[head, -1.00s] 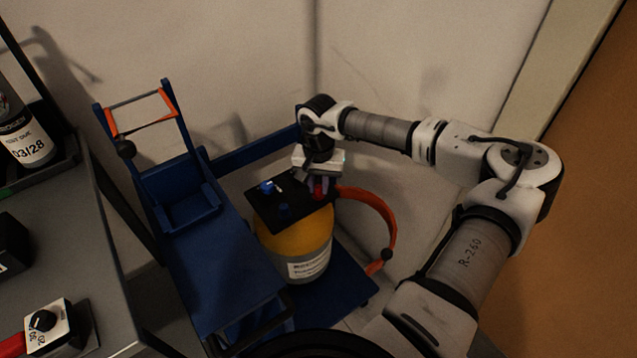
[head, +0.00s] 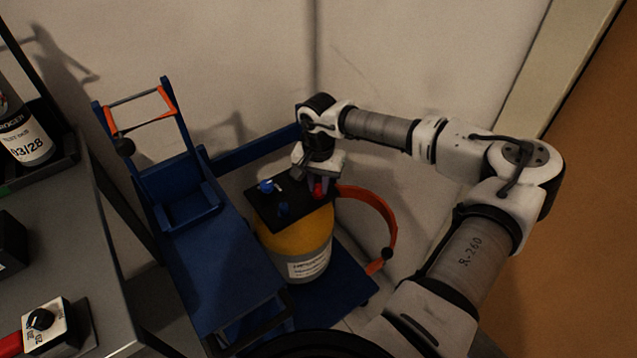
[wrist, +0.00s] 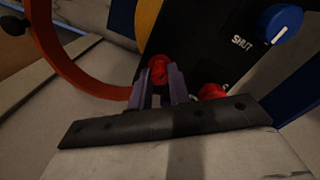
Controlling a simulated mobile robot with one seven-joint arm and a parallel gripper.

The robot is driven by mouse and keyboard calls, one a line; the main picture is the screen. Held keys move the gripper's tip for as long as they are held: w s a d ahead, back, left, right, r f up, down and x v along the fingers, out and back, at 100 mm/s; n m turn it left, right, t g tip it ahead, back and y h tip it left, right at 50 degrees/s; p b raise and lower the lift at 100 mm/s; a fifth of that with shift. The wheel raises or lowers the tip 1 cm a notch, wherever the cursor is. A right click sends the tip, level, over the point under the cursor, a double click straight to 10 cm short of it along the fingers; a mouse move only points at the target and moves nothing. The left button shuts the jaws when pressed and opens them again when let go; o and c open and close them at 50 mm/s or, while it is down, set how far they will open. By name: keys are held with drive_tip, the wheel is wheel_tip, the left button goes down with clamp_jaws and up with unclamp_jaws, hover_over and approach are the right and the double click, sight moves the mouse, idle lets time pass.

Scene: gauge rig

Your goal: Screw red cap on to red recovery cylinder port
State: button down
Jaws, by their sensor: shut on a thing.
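The recovery cylinder (head: 312,245) is yellow above and grey below, with a black top plate (head: 262,207). My gripper (head: 318,189) is over the plate's right edge. In the wrist view its purple fingers (wrist: 160,80) are shut on the red cap (wrist: 158,68), which sits between the tips at the edge of the black plate (wrist: 200,45). The fingers hide the port under the cap, so I cannot tell how far it is seated. A second red part (wrist: 212,91) shows right of the fingers, partly hidden by my gripper's body.
A blue knob (head: 266,186) marked SHUT, also in the wrist view (wrist: 280,22), and a smaller blue part (head: 283,209) are on the plate. An orange strap (head: 390,225) curves right of the cylinder. The cylinder stands on a blue cart (head: 345,290) near the wall.

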drive_tip(key=m, duration=0.3)
drive_tip(key=shift+m+b, duration=0.3)
drive_tip(key=shift+m, duration=0.1)
drive_tip(key=shift+f+m+b, duration=0.15)
drive_tip(key=shift+m+b, duration=0.2)
drive_tip(key=shift+m, duration=0.75)
drive_tip(key=m, duration=0.3)
drive_tip(key=shift+m+b, duration=0.55)
drive_tip(key=shift+m, duration=0.25)
drive_tip(key=m, duration=0.3)
drive_tip(key=shift+m+b, duration=0.3)
drive_tip(key=shift+b, duration=0.05)
